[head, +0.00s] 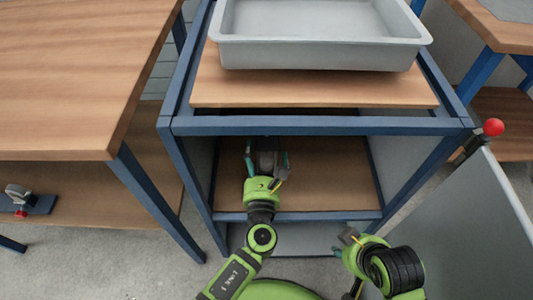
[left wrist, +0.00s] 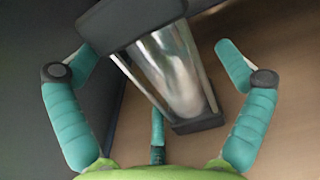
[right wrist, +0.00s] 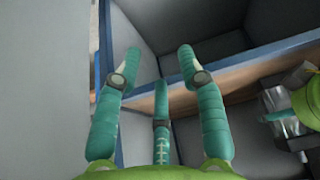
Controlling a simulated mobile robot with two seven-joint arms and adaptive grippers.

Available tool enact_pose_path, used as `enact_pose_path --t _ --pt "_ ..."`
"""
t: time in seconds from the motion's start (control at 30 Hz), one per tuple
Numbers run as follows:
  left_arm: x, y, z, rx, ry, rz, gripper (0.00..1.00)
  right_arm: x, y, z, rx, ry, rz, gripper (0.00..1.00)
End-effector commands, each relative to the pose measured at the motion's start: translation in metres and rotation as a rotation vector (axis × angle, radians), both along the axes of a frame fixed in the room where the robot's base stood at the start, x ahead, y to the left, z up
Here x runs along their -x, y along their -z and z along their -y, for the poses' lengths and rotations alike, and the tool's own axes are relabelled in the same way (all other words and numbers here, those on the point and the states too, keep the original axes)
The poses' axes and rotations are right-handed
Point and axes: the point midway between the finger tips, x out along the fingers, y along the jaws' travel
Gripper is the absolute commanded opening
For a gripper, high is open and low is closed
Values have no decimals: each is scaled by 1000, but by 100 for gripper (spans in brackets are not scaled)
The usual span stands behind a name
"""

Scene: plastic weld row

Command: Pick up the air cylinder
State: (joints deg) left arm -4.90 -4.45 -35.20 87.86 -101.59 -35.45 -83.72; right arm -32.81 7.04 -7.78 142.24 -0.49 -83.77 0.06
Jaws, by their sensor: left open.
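The air cylinder (left wrist: 172,78) has a shiny metal barrel between dark end blocks. It lies tilted across the left wrist view, and in the head view the cylinder (head: 265,145) is on the wooden shelf inside the blue-framed stand. My left gripper (head: 266,162) is open, with its teal fingers on either side of the cylinder; gaps show between fingers and barrel. My right gripper (right wrist: 157,68) is open and empty in front of the stand. The cylinder (right wrist: 279,97) also shows partly at the right of the right wrist view, beside my left gripper.
A grey tray (head: 315,55) stands on the stand's upper wooden board. The stand's blue front rail (head: 315,126) runs above the shelf opening (head: 335,185). A wooden table (head: 80,70) is at left; a grey panel (head: 475,225) with a red knob (head: 494,127) is at right.

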Motion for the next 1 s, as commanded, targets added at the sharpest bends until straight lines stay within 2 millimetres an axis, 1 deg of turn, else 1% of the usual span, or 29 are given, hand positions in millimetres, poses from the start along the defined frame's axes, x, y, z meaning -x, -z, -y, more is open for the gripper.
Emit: enact_pose_path --t 0.17,0.27,0.3,0.37,0.4,0.43,0.77,0.87,1.0 --pt "0 0 0 0 0 -1 100 0 0 0 0 0 2 40" --pt "0 0 0 -1 0 -1 64 0 0 0 0 0 1 40" --pt "0 0 0 -1 0 -1 48 0 0 0 0 0 1 40" --pt "0 0 0 -1 0 -1 24 0 0 0 0 0 1 40" --pt "0 0 0 -1 0 -1 23 0 0 0 0 0 1 40" --pt "-1 -5 0 2 -1 9 23 0 0 0 0 0 1 40" --pt "-1 -7 0 2 -1 8 23 1 2 0 2 0 -11 40" --pt "-1 -12 0 2 -1 8 23 3 6 1 5 3 -34 40" --pt "-1 -24 0 3 -2 9 23 11 19 4 14 9 -92 40"
